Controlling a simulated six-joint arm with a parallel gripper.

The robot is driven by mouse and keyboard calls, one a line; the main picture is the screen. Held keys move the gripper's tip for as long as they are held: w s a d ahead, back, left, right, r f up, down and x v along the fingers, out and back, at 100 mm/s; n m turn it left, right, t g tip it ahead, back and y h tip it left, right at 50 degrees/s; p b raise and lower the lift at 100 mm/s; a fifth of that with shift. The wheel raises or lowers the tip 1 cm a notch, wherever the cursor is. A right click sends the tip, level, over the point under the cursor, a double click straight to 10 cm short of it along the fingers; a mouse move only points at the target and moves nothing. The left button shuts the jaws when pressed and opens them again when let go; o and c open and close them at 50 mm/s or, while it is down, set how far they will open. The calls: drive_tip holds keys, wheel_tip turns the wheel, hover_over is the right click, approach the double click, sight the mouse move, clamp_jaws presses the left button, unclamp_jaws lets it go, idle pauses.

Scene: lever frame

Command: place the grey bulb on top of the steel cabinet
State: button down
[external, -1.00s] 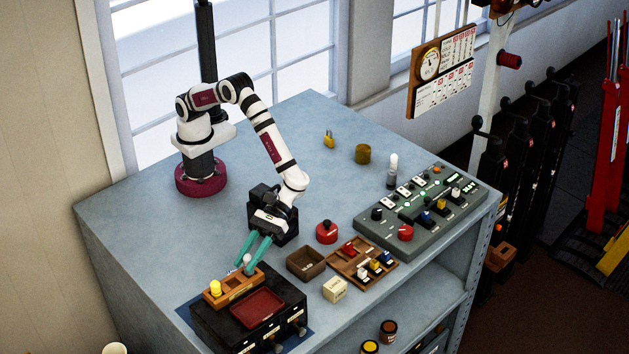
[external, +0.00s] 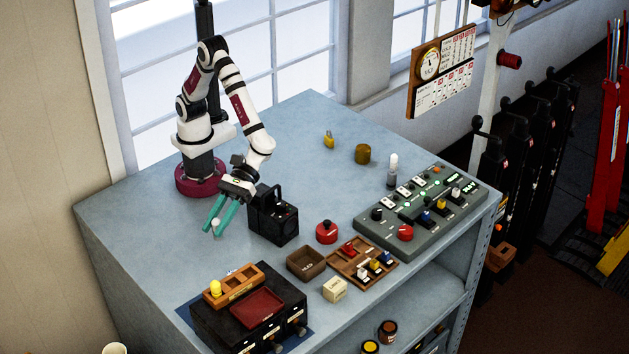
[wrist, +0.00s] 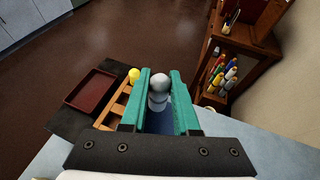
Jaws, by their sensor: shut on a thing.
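My gripper (external: 213,231) is shut on the grey bulb (external: 216,222), held between its teal fingers above the left part of the blue-grey bench top. In the wrist view the rounded bulb (wrist: 158,90) stands upright between the two fingers. The blue-grey steel bench, which may be the steel cabinet (external: 130,220), has a broad flat top and shelves below. A black drawer unit (external: 207,322) stands at its front left, with a wooden bulb rack (external: 240,290) on top. The rack holds a yellow bulb (external: 215,287); its other places look empty.
A black box-shaped device (external: 273,215) stands close right of my gripper. A red tray (external: 257,307) lies on the drawer unit. A brown box (external: 306,263), a red knob (external: 326,232) and a control panel (external: 420,210) are farther right. The bench's left part is clear.

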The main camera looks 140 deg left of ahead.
drive_tip(key=s+a+f+n+t+y, duration=0.1)
drive_tip(key=a+f+n+t, duration=0.15)
drive_tip(key=a, duration=0.85)
drive_tip(key=s+a+f+n+t+y, duration=0.1)
drive_tip(key=a+f, duration=0.2)
drive_tip(key=a, duration=0.7)
drive_tip(key=s+a+f+n+t+y, duration=0.1)
drive_tip(key=s+a+f+n+t, duration=0.15)
drive_tip(key=a, duration=0.85)
drive_tip(key=s+a+f+n+t+y, duration=0.1)
drive_tip(key=s+a+f+n+y, duration=0.2)
drive_tip(key=s+a, duration=0.75)
drive_tip(key=shift+m, duration=0.3)
drive_tip(key=f, duration=0.6)
drive_tip(key=a+f, duration=0.1)
drive_tip(key=f, duration=0.3)
drive_tip(key=shift+f, duration=0.3)
drive_tip(key=c, duration=1.1)
unclamp_jaws()
drive_tip(key=shift+f, duration=0.1)
drive_tip(key=o, duration=0.4)
drive_tip(key=shift+o, duration=0.2)
